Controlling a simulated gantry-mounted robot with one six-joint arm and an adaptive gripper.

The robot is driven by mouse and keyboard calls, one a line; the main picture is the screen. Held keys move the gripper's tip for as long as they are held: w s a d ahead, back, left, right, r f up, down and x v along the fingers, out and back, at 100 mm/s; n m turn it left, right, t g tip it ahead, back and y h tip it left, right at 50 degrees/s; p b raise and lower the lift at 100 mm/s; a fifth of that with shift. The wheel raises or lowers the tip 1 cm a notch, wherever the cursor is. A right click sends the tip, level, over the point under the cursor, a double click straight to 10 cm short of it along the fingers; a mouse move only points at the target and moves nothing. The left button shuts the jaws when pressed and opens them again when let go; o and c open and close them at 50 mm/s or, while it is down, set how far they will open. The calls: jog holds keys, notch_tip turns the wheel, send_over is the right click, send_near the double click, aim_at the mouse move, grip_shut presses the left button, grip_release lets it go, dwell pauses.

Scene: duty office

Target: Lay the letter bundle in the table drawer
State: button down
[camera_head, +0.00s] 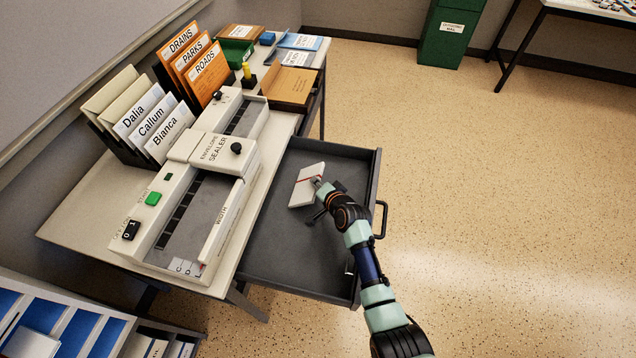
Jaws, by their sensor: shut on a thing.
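The letter bundle (304,189) is a small white stack with a red band across it. It is at or just above the floor of the open table drawer (275,258), in its middle part; I cannot tell if it touches the floor. The drawer is dark grey, pulled out from under the table (72,232), and otherwise looks mostly empty. My gripper (317,186) reaches over the drawer's front side and is shut on the bundle's right edge. The fingertips are small and partly hidden by the bundle and wrist.
An envelope sealer (197,200) stands on the table beside the drawer. Name-labelled envelopes (150,122) and orange folders (196,68) stand in racks behind it. An orange-brown box (290,86) lies near the table's far end. The drawer handle (384,219) sticks out at right. Open floor lies right.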

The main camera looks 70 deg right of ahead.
dwell(0.3)
jog(key=c, duration=1.1)
grip_release()
jog(key=v, duration=1.2)
